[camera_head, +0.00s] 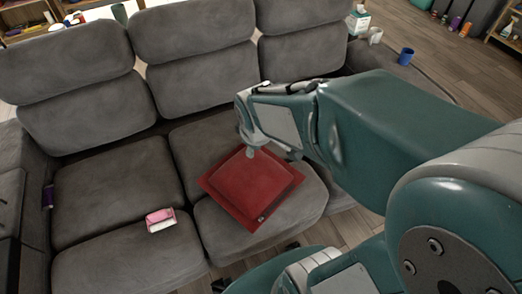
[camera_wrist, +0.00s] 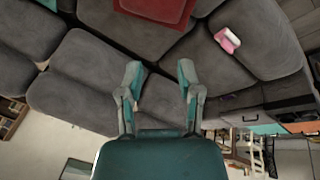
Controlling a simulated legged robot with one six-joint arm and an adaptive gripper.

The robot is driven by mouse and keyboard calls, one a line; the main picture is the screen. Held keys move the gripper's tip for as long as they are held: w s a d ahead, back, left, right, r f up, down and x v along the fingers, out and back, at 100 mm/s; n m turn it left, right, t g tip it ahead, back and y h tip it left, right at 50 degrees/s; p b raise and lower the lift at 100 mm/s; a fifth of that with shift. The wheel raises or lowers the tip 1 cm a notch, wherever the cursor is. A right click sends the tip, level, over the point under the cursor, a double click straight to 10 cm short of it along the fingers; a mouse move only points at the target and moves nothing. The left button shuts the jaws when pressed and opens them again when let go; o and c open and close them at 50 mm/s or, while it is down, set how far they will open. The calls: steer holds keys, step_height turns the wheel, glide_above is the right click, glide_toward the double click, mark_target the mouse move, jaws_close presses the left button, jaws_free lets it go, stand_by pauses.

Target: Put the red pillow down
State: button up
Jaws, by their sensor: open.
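My gripper (camera_head: 252,145) is above the pillow's back edge in the head view. In the wrist view my gripper (camera_wrist: 160,74) has its two fingers spread with nothing between them, and the pillow is beyond the fingertips. I cannot tell the exact gap between them.
The grey sofa (camera_head: 110,190) fills most of the view. A pink and white box (camera_head: 160,220) lies on its seat left of the pillow. A purple can (camera_head: 48,196) is by the left armrest. The left seat is mostly clear.

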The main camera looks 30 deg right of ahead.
steer(key=s+a+r+m+t+y, duration=0.1)
steer(key=s+a+r+m, duration=0.2)
steer(key=s+r+m, duration=0.4)
steer(key=shift+s+r+t, duration=0.4)
steer(key=shift+s+r, duration=1.2)
steer(key=shift+a, duration=0.1)
